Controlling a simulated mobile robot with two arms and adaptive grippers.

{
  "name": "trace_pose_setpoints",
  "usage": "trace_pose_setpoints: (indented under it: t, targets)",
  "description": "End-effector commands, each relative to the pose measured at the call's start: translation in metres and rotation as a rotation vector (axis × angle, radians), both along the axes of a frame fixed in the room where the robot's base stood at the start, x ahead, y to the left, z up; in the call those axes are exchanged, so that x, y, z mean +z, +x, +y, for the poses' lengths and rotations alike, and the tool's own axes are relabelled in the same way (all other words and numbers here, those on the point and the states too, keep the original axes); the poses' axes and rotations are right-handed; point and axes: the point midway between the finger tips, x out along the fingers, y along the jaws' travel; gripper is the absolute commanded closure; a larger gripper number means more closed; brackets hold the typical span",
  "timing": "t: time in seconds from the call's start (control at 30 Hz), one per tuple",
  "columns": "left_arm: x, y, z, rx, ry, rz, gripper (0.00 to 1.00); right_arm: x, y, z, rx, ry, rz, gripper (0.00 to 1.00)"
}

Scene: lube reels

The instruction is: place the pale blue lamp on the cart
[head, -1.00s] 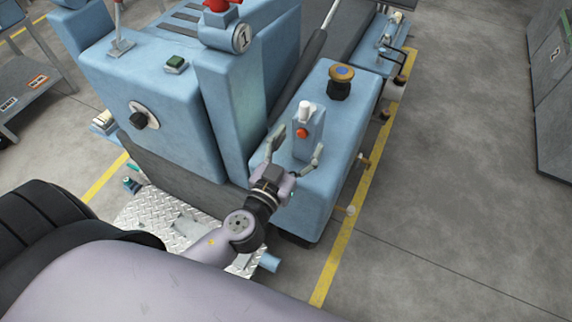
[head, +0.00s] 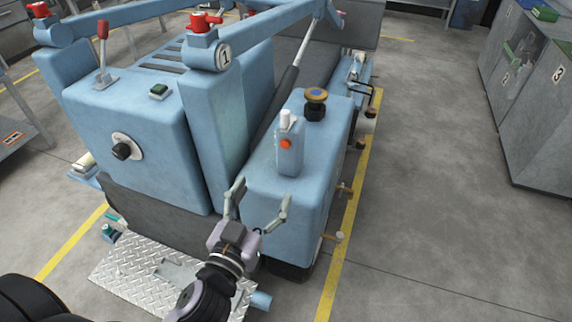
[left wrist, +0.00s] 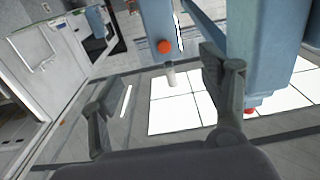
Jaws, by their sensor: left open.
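The pale blue lamp (head: 289,150), a small upright box with an orange-red button and a white cap, stands on the low right-hand block of a pale blue machine (head: 300,205). I cannot tell if this machine is the cart the task names. My left gripper (head: 263,194) is open and empty, on the near side of the lamp and apart from it, its fingers spread. In the left wrist view the lamp (left wrist: 157,22) appears upside down beyond the open fingers of the gripper (left wrist: 160,82). My right gripper is not in view.
A black knob with an orange-and-blue top (head: 316,104) stands behind the lamp. A tall pale blue column (head: 222,135) rises to its left. Open floor (head: 430,200) lies right, with grey cabinets (head: 545,110) beyond.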

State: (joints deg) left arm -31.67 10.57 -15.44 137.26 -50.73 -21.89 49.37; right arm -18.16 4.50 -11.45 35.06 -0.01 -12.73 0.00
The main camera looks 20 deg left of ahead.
Motion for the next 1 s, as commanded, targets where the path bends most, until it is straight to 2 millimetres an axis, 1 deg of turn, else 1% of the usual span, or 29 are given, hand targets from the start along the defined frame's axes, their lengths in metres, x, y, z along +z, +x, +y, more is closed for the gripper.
trace_pose_setpoints:
  t: [0.03, 0.1, 0.17, 0.23, 0.3, 0.4, 0.47, 0.57, 0.7, 0.83, 0.93, 1.0]
  targets:
    - [0.002, 0.004, 0.000, 0.000, 0.001, -0.003, 0.30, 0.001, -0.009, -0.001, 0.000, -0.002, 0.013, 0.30]
    - [0.004, 0.012, 0.000, -0.002, 0.003, -0.005, 0.30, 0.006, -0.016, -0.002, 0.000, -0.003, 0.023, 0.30]
    - [0.005, 0.022, 0.000, -0.001, 0.005, -0.005, 0.30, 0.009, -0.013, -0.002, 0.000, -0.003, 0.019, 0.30]
    - [0.005, 0.034, -0.001, -0.001, 0.004, -0.005, 0.30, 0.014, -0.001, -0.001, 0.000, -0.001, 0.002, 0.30]
    - [0.006, 0.046, -0.001, -0.001, 0.005, -0.005, 0.30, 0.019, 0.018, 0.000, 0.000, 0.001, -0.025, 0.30]
    - [0.005, 0.064, -0.002, -0.001, 0.004, -0.004, 0.30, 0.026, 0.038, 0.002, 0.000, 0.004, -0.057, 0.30]
    - [0.006, 0.075, -0.002, 0.000, 0.005, -0.004, 0.30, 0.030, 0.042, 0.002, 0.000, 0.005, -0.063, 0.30]
    - [0.005, 0.093, -0.003, -0.001, 0.005, -0.003, 0.30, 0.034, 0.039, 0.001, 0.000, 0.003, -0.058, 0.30]
    - [0.004, 0.112, -0.003, 0.000, 0.004, -0.002, 0.30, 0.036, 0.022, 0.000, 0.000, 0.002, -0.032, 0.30]
    - [0.002, 0.120, -0.003, 0.001, 0.002, -0.001, 0.30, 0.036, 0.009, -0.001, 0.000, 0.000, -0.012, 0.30]
    - [0.003, 0.126, -0.003, 0.001, 0.004, -0.001, 0.30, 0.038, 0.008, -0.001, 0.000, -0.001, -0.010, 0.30]
    - [0.003, 0.134, -0.003, 0.000, 0.005, -0.002, 0.30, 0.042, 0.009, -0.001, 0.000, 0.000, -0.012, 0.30]
